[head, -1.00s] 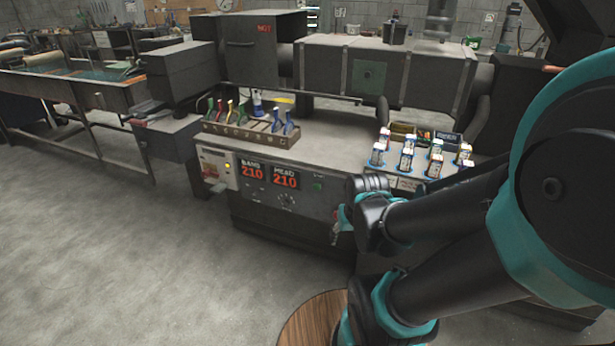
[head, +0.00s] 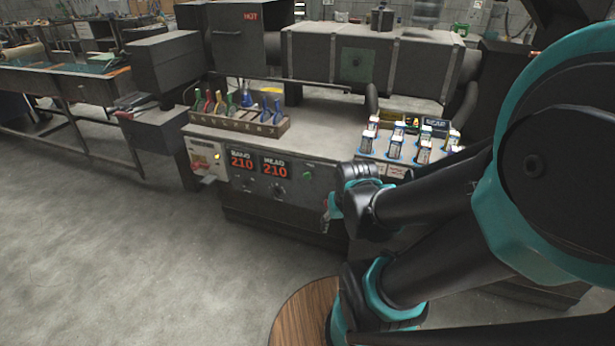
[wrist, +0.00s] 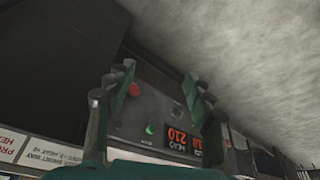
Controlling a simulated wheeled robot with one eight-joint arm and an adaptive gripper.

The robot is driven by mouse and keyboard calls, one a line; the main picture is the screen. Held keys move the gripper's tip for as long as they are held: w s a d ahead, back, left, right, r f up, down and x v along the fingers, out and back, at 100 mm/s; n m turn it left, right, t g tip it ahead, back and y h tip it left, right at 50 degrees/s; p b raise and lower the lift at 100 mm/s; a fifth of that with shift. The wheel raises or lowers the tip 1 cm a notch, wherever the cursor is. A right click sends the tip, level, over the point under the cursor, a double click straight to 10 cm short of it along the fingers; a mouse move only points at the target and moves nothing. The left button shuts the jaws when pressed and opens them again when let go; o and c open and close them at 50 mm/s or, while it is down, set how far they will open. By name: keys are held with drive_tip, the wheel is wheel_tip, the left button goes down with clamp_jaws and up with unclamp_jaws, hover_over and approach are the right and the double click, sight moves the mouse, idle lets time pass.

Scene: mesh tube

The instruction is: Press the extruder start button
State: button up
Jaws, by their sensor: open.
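The extruder's front panel (head: 255,190) carries a small green button (head: 307,176), right of two red "210" displays (head: 275,167). In the wrist view the green button (wrist: 150,129) shows between my fingers, near the lower edge, with a red round knob or button (wrist: 132,90) beside it. My gripper (wrist: 152,88) is open and empty, fingers spread on either side of the panel. In the head view my gripper (head: 331,208) is below and right of the green button, partly hidden by my wrist. Contact with the panel cannot be told.
A rack of coloured-handled tools (head: 235,122) stands on the bench top (head: 310,132). Several small bottles (head: 395,146) stand at the right, above my arm. Open floor (head: 150,260) lies in front.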

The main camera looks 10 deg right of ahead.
clamp_jaws()
idle(1.4)
